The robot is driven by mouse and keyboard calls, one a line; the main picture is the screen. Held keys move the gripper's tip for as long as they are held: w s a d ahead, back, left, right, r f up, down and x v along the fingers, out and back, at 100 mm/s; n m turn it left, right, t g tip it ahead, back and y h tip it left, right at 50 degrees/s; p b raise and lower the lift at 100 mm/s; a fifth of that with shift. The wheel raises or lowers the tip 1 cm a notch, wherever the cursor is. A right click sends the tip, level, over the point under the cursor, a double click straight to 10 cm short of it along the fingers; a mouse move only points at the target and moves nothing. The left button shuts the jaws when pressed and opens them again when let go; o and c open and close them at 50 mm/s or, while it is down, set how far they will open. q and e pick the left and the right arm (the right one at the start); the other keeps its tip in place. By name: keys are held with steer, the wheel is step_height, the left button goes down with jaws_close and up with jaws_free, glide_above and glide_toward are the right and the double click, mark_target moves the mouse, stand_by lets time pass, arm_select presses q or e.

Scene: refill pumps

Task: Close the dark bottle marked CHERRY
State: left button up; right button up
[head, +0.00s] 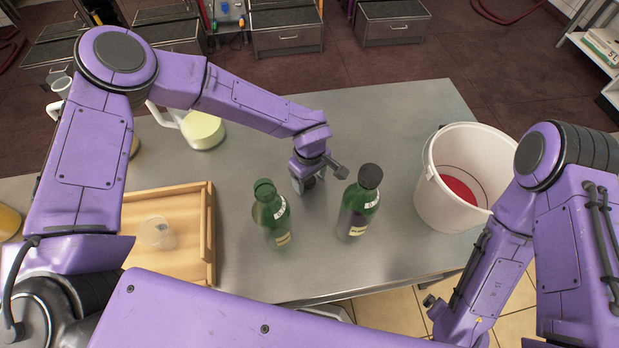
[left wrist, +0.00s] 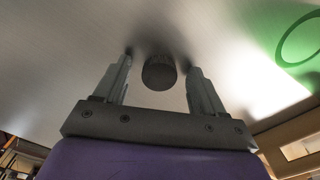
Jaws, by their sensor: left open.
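Two dark green bottles stand upright on the steel table. The left bottle (head: 271,216) has an open neck with no cap on it. The right bottle (head: 358,206) has a dark cap on top. Their small labels are too small to read for sure. My left gripper (head: 307,184) points down between the two bottles, low over the table. In the left wrist view its fingers (left wrist: 160,85) are open on either side of a dark round cap (left wrist: 160,73), apart from it. A green bottle rim (left wrist: 300,45) shows at the right there. My right gripper (head: 432,302) is low at the front right, its fingers unclear.
A wooden tray (head: 208,235) with a clear cup (head: 157,232) stands left of the bottles. A white bucket (head: 437,205) with red contents stands at the right. A pale-filled jug (head: 203,130) is at the back left. The table's back middle is clear.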

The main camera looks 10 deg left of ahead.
mark_target(310, 181)
arm_select(q)
steer(key=c, duration=1.1)
steer(key=shift+c, duration=0.4)
step_height(310, 181, up, 10)
steer(key=b, duration=0.2)
